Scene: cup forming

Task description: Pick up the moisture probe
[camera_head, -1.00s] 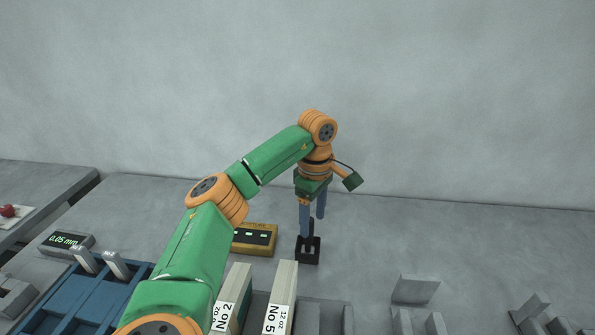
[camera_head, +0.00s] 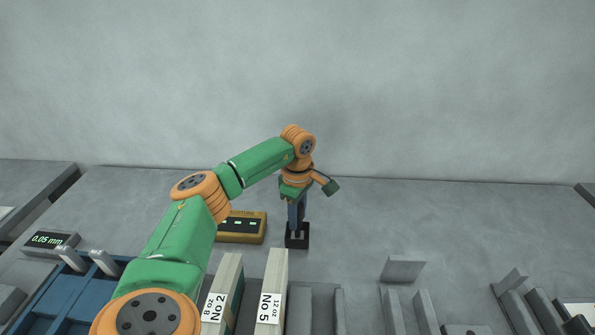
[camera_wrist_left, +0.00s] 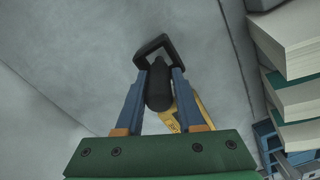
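The moisture probe shows in the left wrist view as a dark, rounded handle (camera_wrist_left: 158,88) standing at a black stand with a square, open-fronted top (camera_wrist_left: 152,45). In the head view the black stand (camera_head: 297,241) is on the grey bench, and the probe is mostly hidden by my fingers. My left gripper (camera_head: 297,222) points down at the stand. In the left wrist view its blue fingers (camera_wrist_left: 160,78) lie along both sides of the handle, with no clear gap, so it looks shut on the probe. My right gripper is not in view.
A yellow moisture meter (camera_head: 241,227) stands left of the stand. Boxes marked No 2 (camera_head: 224,290) and No 5 (camera_head: 272,290) stand in front, beside a blue rack (camera_head: 68,299). A 0.05 mm display (camera_head: 50,240) is far left.

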